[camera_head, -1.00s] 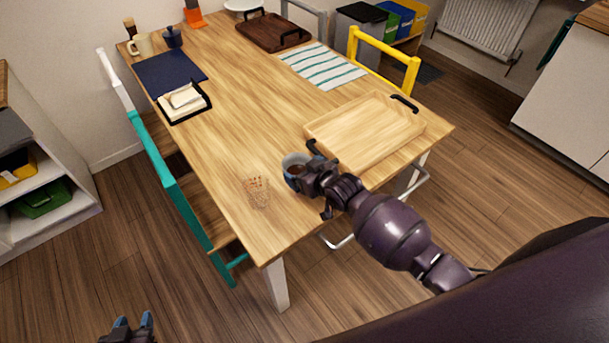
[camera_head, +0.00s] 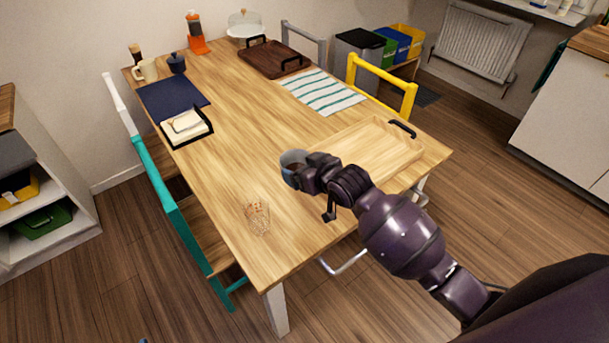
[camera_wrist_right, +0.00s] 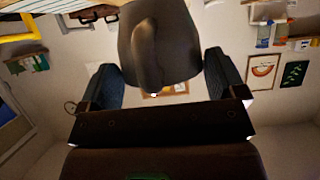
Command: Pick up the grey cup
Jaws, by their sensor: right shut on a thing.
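The grey cup (camera_head: 289,163) is at the end of my right arm in the head view, above the near half of the wooden table (camera_head: 225,150). My right gripper (camera_head: 303,175) is shut on it and hides part of it. In the right wrist view the cup (camera_wrist_right: 160,45) fills the space between the two fingers of the right gripper (camera_wrist_right: 162,80), its handle towards the camera. It appears held clear of the tabletop. Only a small tip of my left gripper (camera_head: 143,340) shows at the bottom edge of the head view.
A patterned drinking glass (camera_head: 257,217) stands on the table just below the cup. A light wooden tray (camera_head: 385,150) lies to the right, partly behind my arm. A teal chair (camera_head: 170,200) stands along the left side. The table's middle is clear.

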